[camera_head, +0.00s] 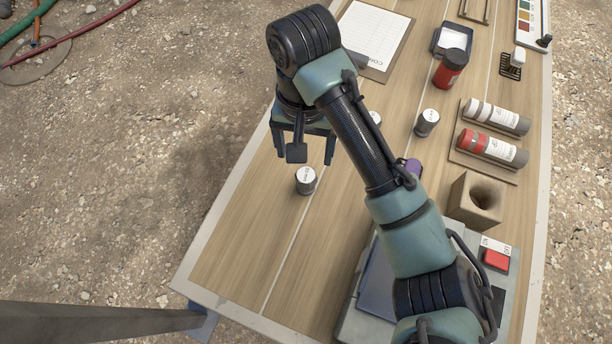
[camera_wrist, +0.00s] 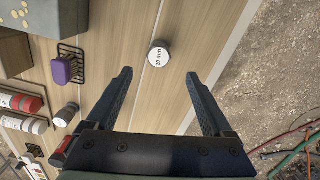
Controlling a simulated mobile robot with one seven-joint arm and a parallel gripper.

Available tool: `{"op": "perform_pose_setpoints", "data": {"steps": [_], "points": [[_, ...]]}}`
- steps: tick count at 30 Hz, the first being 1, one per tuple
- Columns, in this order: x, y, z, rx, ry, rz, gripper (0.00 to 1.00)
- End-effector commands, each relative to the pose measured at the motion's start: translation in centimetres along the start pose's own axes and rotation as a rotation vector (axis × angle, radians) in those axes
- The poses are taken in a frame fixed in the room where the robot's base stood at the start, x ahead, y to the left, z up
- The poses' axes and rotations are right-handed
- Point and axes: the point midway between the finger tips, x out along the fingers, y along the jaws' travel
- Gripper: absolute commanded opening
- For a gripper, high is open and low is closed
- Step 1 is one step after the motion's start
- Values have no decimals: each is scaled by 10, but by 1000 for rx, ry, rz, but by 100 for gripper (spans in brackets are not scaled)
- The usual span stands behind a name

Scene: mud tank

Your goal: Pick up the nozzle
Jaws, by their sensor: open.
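A small grey cylinder with a white top, likely a nozzle (camera_head: 306,181), stands upright on the wooden table. In the wrist view its top reads "20 mm" and the nozzle (camera_wrist: 159,54) sits just beyond and between my fingertips. My gripper (camera_head: 303,154) is open and empty, above the table close to this nozzle, not touching it. It also shows in the wrist view (camera_wrist: 158,76). A similar grey cylinder (camera_head: 427,123) stands farther right, and another (camera_head: 375,117) is partly hidden behind my arm.
Racked red and white tubes (camera_head: 490,147), a block with a round hole (camera_head: 475,200), a red-black canister (camera_head: 450,68) and a clipboard (camera_head: 375,35) occupy the table. A purple object (camera_wrist: 62,70) stands on a black wire rack. The near-left tabletop is clear; gravel lies beyond its edge.

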Motion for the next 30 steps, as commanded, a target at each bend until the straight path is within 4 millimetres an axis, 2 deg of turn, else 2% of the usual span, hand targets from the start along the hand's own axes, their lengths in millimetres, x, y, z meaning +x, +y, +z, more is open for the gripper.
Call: {"op": "perform_pose_setpoints", "data": {"steps": [1, 6, 16, 24, 30], "points": [[16, -1, 1, 0, -4, -3, 86], [47, -2, 0, -2, 0, -3, 86], [72, 0, -2, -3, 3, -2, 86], [110, 2, -3, -4, 4, -2, 86], [115, 2, -3, -5, 6, -3, 86]]}}
